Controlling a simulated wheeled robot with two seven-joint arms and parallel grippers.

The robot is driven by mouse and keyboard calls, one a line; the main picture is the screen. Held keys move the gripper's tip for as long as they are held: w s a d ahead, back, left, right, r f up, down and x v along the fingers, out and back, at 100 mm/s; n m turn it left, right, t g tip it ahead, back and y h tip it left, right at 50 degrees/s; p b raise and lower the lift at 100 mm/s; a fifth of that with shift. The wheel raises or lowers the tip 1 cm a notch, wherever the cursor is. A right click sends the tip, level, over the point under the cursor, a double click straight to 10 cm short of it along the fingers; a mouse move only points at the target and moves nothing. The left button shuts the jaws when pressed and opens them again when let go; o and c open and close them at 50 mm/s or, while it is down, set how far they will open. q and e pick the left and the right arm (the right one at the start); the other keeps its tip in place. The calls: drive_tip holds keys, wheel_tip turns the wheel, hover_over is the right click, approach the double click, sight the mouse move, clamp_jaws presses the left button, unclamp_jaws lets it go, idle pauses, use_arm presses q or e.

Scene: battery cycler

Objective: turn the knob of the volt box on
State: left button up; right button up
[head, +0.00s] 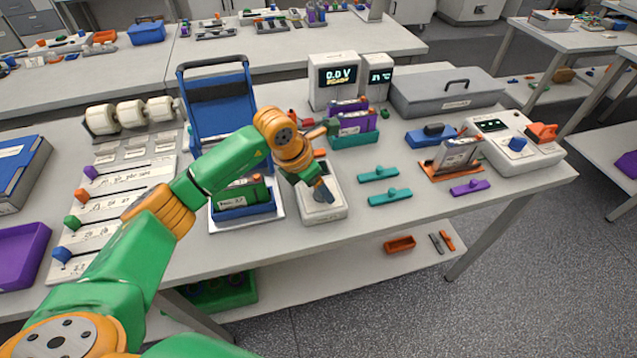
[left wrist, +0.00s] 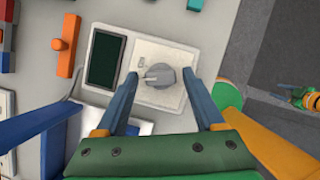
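A small white box (head: 333,210) with a grey knob stands near the table's front edge, below my left gripper (head: 322,192). I take it to be the volt box. In the left wrist view the box (left wrist: 155,98) shows a dark, blank screen (left wrist: 105,58) beside the round grey knob (left wrist: 160,76). The knob's raised grip lies roughly across the picture. My left gripper (left wrist: 160,80) is open and empty, its blue-grey fingers on either side of the knob with gaps showing. I cannot tell how far above it they are.
A blue bin with a green battery pack (head: 240,190) stands close left of the box. Teal pieces (head: 390,196) lie to its right, and a purple-and-teal pack (head: 353,125) is behind. A display unit (head: 335,80) reads 0.0 V. The floor lies beyond the front edge.

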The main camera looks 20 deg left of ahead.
use_arm(q)
clamp_jaws()
drive_tip(key=shift+f+m+b, duration=0.1)
drive_tip(key=shift+m+b, duration=0.5)
drive_tip(key=shift+b, duration=0.2)
drive_tip(key=shift+w+a+m+g+h+b, duration=0.1)
drive_tip(key=shift+m+g+h+b, duration=0.35)
drive_tip(key=shift+m+b, duration=0.6)
drive_tip(key=shift+m+g+h+b, duration=0.35)
drive_tip(key=shift+m+b, duration=0.1)
drive_tip(key=shift+m, duration=0.7)
drive_tip(key=shift+w+r+m+g, duration=0.15)
drive_tip(key=shift+m+g, duration=0.25)
drive_tip(key=shift+m, duration=0.7)
drive_tip(key=shift+o, duration=1.3)
unclamp_jaws()
